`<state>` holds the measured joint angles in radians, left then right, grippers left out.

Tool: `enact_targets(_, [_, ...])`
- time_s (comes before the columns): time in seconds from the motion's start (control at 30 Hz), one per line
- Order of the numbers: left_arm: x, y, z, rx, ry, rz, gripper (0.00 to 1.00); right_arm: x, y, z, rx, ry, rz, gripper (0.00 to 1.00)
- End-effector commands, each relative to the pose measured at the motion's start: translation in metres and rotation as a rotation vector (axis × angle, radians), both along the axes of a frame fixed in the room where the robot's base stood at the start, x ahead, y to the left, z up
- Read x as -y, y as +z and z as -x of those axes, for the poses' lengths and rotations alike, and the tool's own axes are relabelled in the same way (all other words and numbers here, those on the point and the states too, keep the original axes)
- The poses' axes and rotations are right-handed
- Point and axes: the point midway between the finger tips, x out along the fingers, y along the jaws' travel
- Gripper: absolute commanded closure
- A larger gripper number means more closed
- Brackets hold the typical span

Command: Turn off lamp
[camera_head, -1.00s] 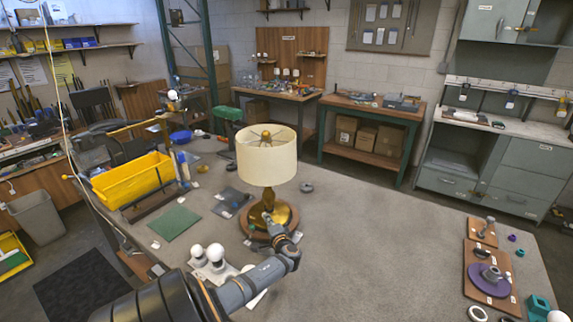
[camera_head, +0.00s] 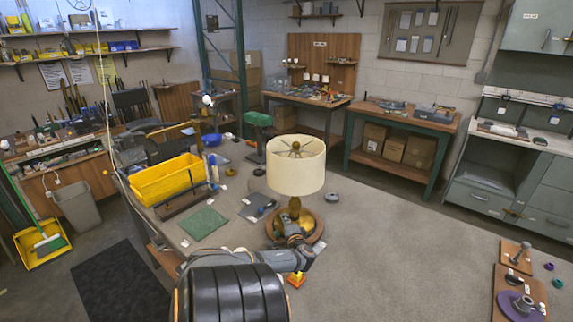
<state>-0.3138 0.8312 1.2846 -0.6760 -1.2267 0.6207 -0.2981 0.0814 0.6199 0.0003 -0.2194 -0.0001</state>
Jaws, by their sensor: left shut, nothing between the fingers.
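The lamp stands upright on the grey table, with a cream drum shade (camera_head: 296,165) and a brass stem (camera_head: 295,207) on a round wooden base (camera_head: 313,226). I cannot tell whether it is lit. My left arm comes in from the bottom. Its gripper (camera_head: 291,234) is at the near side of the lamp's base, below the shade, and overlaps the base in the picture. The gripper is shut with nothing held. Whether it touches the lamp is not clear. The gripper and wrist hide part of the base's near side. My right gripper is out of view.
A yellow bin (camera_head: 168,180) and a green mat (camera_head: 203,223) are left of the lamp. A small orange-yellow piece (camera_head: 296,280) lies in front, near my arm. A purple disc (camera_head: 520,305) sits on a board at right. The table right of the lamp is mostly clear.

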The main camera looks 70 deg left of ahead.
Motion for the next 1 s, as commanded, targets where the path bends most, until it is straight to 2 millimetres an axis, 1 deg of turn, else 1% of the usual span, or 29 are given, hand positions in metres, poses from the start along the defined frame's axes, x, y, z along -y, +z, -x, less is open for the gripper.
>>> enact_targets(0.03, [0.0, 0.014, -0.001, -0.003, -0.008, -0.005, 1.0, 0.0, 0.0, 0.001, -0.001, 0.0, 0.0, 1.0])
enact_targets(0.1, [-0.001, 0.028, -0.001, -0.004, -0.007, -0.005, 1.0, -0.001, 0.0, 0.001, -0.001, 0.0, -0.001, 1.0])
enact_targets(0.2, [0.0, 0.046, 0.0, -0.005, -0.006, -0.003, 1.0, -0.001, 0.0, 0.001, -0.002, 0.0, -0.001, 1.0])
enact_targets(0.3, [-0.001, 0.056, 0.0, -0.002, -0.004, -0.003, 1.0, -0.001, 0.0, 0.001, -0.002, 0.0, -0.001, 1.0])
enact_targets(0.5, [0.001, 0.063, 0.0, -0.001, -0.001, 0.002, 1.0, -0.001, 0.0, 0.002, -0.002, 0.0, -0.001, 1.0])
enact_targets(1.0, [0.0, 0.063, 0.0, 0.0, 0.0, 0.002, 1.0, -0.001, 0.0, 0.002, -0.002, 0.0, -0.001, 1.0])
